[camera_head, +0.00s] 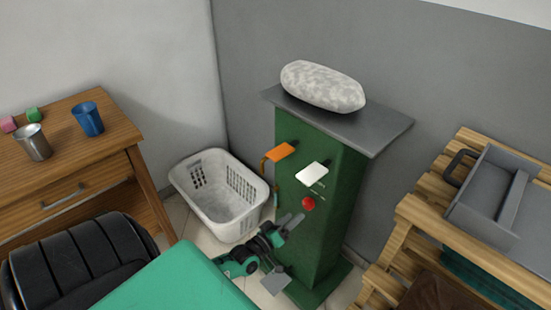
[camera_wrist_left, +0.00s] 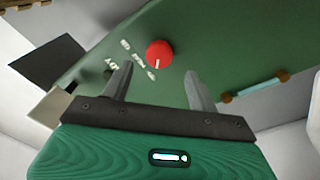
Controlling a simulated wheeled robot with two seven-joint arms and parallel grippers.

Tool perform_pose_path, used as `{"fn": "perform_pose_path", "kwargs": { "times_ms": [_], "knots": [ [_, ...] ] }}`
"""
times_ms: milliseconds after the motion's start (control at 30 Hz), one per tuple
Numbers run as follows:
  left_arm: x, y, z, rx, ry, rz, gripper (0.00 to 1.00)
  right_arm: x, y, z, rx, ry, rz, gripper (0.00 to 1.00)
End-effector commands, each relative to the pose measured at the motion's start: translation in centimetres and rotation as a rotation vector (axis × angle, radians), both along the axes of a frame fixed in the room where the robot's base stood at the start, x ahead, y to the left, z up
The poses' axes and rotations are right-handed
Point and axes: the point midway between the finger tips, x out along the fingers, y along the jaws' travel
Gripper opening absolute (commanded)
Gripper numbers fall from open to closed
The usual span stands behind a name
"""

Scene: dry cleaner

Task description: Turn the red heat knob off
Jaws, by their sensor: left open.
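The red heat knob (camera_head: 308,203) sits on the front of a green cabinet (camera_head: 340,215), below a white paddle. In the left wrist view the knob (camera_wrist_left: 159,53) lies ahead of and between my finger tips, with a small pale mark on its lower edge. White lettering beside it is too blurred to read. My left gripper (camera_head: 285,248) is open and empty, in front of the cabinet and below the knob. In the wrist view its fingers (camera_wrist_left: 160,75) are spread, and neither visibly touches the knob. My right gripper is not in view.
An orange paddle (camera_head: 280,151) and white paddle (camera_head: 312,175) stick out above the knob. A speckled pillow-like object (camera_head: 323,86) lies on the cabinet top. A white basket (camera_head: 215,192) stands left, beside a wooden desk (camera_head: 105,175). A wooden pallet rack (camera_head: 430,208) stands right.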

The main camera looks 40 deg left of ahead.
Motion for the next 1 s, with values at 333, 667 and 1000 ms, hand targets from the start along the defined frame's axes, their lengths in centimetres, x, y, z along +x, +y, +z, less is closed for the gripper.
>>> {"fn": "perform_pose_path", "kwargs": {
  "times_ms": [333, 667, 1000],
  "knots": [
    [-5.7, 0.4, -0.5, 0.0, 0.001, 0.0, 0.59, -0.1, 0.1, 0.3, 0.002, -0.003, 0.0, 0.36],
    [-7.2, 0.6, -0.5, 0.0, 0.001, -0.001, 0.59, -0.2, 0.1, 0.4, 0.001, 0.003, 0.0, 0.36],
    [-7.1, 0.6, -0.5, 0.0, 0.0, 0.0, 0.59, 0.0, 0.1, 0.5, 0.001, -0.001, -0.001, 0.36]
  ]
}}
